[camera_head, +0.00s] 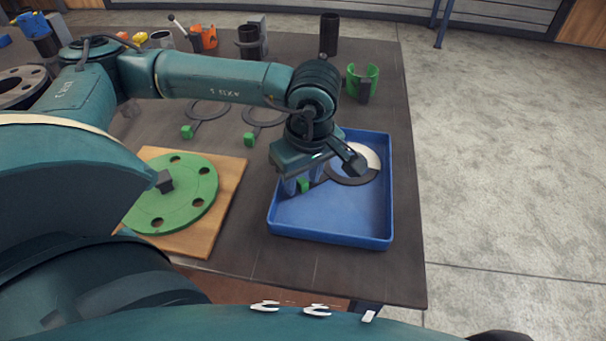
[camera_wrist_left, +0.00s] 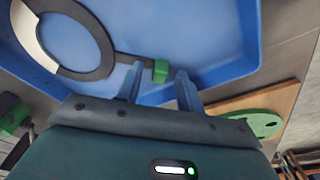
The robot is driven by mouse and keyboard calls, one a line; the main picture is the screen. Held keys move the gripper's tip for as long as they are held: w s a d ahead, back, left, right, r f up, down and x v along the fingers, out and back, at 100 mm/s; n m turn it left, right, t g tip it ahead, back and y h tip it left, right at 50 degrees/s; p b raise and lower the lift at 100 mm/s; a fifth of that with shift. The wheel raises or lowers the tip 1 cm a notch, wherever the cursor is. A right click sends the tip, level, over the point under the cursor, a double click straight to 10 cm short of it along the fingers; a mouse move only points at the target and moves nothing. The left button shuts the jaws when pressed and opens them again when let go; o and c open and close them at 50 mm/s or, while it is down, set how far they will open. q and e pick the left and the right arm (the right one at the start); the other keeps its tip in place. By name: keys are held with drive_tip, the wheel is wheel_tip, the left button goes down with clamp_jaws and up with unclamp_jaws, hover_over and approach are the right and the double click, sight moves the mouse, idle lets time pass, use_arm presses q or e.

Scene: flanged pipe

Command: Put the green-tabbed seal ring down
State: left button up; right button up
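A dark flat seal ring with a green tab (camera_head: 352,180) lies in the blue tray (camera_head: 330,234). Part of the ring area is pale; I cannot tell whether that is the ring itself or something under it. In the left wrist view the ring (camera_wrist_left: 98,42) joins a dark stem ending in the green tab (camera_wrist_left: 160,71). My left gripper (camera_head: 303,184) points down into the tray's left side. Its fingers (camera_wrist_left: 160,82) are apart, one on each side of the tab, with gaps showing. My right gripper is not in view.
Two more green-tabbed rings (camera_head: 210,111) (camera_head: 264,117) lie on the dark table behind. A green flange (camera_head: 190,205) sits on a wooden board (camera_head: 232,178) left of the tray. A green open holder (camera_head: 362,80) and black cylinders (camera_head: 330,34) stand behind. The table's right edge is near.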

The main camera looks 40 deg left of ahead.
use_arm(q)
drive_tip(key=shift+r+p, duration=0.3)
drive_tip(key=shift+p, duration=0.05)
wheel_tip(320, 180, up, 12)
drive_tip(key=d, duration=0.1)
drive_tip(key=shift+s+d+f, duration=0.15)
drive_tip(key=shift+s+d, duration=0.2)
